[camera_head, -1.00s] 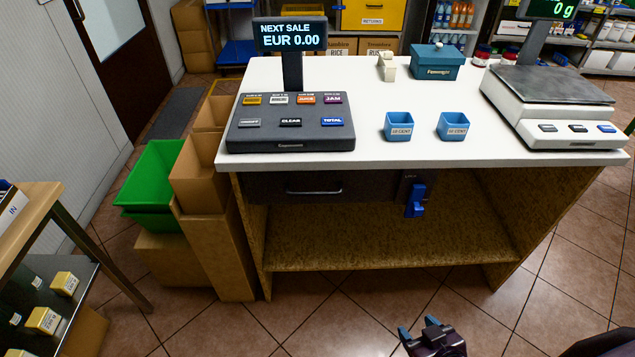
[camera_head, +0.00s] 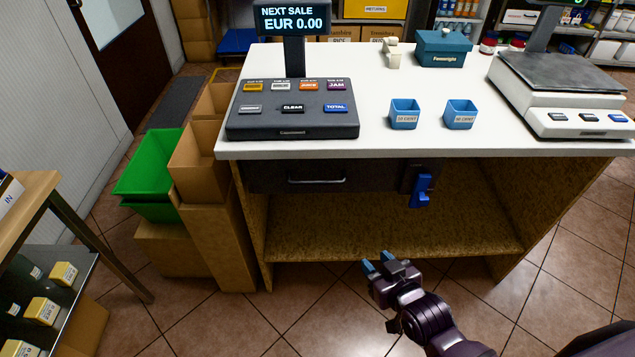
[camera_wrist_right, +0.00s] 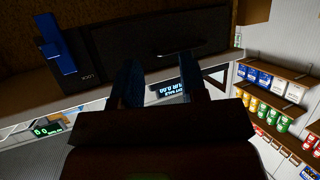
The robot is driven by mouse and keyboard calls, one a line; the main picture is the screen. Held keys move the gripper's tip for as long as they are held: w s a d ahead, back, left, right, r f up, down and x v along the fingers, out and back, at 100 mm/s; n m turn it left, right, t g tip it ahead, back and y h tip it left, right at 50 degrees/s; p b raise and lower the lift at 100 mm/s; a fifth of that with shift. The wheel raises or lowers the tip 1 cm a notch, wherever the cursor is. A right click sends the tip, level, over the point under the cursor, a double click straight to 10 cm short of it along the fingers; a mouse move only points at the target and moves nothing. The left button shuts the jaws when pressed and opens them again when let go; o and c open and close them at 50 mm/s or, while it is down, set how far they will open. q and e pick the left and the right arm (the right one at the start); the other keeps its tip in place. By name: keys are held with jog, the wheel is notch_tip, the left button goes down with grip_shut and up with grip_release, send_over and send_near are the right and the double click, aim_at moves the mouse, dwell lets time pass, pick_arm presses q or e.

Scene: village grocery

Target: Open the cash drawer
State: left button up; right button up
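The cash drawer (camera_head: 273,179) is a dark front under the counter's left part, flush and closed. Its thin metal bar handle (camera_head: 317,181) faces me. A blue lever (camera_head: 420,190) on a dark plate sits just right of it. My right gripper (camera_head: 378,262) is open and empty, below and in front of the drawer, apart from it. In the upside-down right wrist view, the drawer front (camera_wrist_right: 130,35), its handle (camera_wrist_right: 186,53) and the blue lever (camera_wrist_right: 60,45) show beyond the two spread fingers (camera_wrist_right: 163,85). My left gripper is out of view.
The white counter (camera_head: 375,140) carries the till (camera_head: 292,110), two blue coin cups (camera_head: 404,114) and a scale (camera_head: 560,95). An open shelf (camera_head: 380,228) lies under the drawer. Cardboard boxes and a green crate (camera_head: 150,165) stand at left. The floor in front is clear.

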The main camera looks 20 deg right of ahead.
aim_at(318, 181)
jog(key=w+a+r+m+t, duration=0.1)
jog(key=w+a+m+t, duration=0.1)
jog(key=w+m, duration=0.3)
jog(key=w+a+r+m+t+y+b, duration=0.1)
jog(key=w+a+m+t, duration=0.1)
jog(key=w+m, duration=0.4)
jog(key=w+a+r+m+t+b, duration=0.1)
jog(key=w+m, duration=0.5)
jog(key=w, duration=0.6)
jog(key=shift+w+a+r+t, duration=0.1)
jog(key=shift+a+r+t, duration=0.05)
jog(key=shift+a+t, duration=0.3)
jog(key=shift+w+a+r+t, duration=0.15)
jog(key=shift+a+t, duration=0.1)
jog(key=shift+a, duration=0.3)
grip_shut()
